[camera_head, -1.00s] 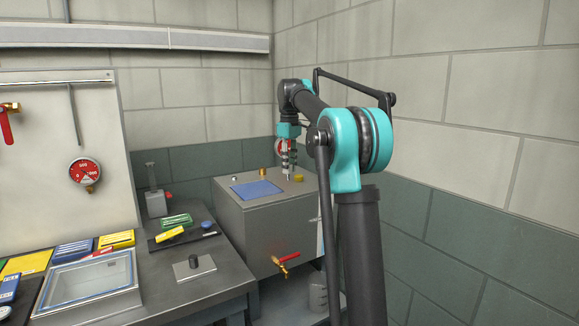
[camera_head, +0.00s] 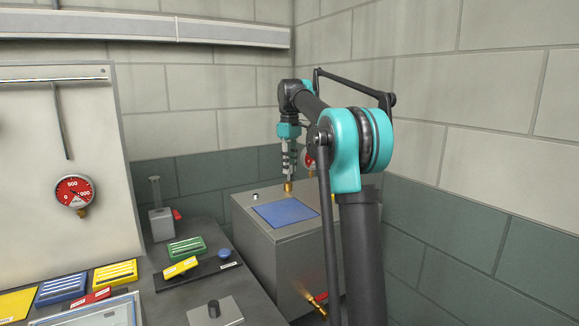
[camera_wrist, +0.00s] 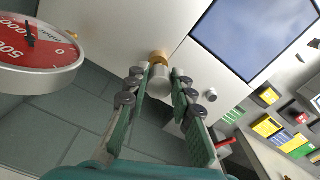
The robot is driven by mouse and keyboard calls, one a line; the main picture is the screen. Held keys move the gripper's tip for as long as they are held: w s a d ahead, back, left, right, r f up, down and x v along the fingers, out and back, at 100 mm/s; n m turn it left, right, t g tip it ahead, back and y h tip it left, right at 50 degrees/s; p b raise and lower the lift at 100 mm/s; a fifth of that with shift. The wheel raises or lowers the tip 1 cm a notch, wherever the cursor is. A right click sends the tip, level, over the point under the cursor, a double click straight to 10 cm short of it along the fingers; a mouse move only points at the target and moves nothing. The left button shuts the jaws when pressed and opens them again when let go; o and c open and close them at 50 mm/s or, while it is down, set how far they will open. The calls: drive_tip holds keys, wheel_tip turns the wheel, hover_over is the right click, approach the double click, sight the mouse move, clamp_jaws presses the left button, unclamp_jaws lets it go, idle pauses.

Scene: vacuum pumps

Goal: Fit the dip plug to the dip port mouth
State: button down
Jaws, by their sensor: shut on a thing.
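My gripper (camera_head: 288,160) points down over the top of the grey tank (camera_head: 262,222). Its fingers are shut on a pale metal cylinder, which I take for the dip plug (camera_wrist: 159,79). A brass fitting, likely the dip port mouth, stands on the tank top just below the fingers (camera_head: 288,187). In the wrist view the brass fitting (camera_wrist: 158,57) is right at the plug's far end, partly hidden by it. I cannot tell whether the plug is inside the mouth or only touching or above it.
A red dial gauge (camera_wrist: 32,50) stands close beside the gripper. A blue panel (camera_head: 286,212) and a small metal knob (camera_head: 255,196) are on the tank top. A red-handled valve (camera_head: 318,303) projects from its front. The bench at left holds colored cases (camera_head: 115,272).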

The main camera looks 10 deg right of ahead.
drive_tip(key=shift+w+a, duration=0.1)
drive_tip(key=shift+w, duration=0.15)
drive_tip(key=shift+f, duration=0.2)
idle(0.3)
drive_tip(key=shift+f, duration=1.5)
drive_tip(key=shift+f, duration=0.15)
drive_tip(key=c, duration=1.2)
unclamp_jaws()
wheel_tip(320, 180, up, 12)
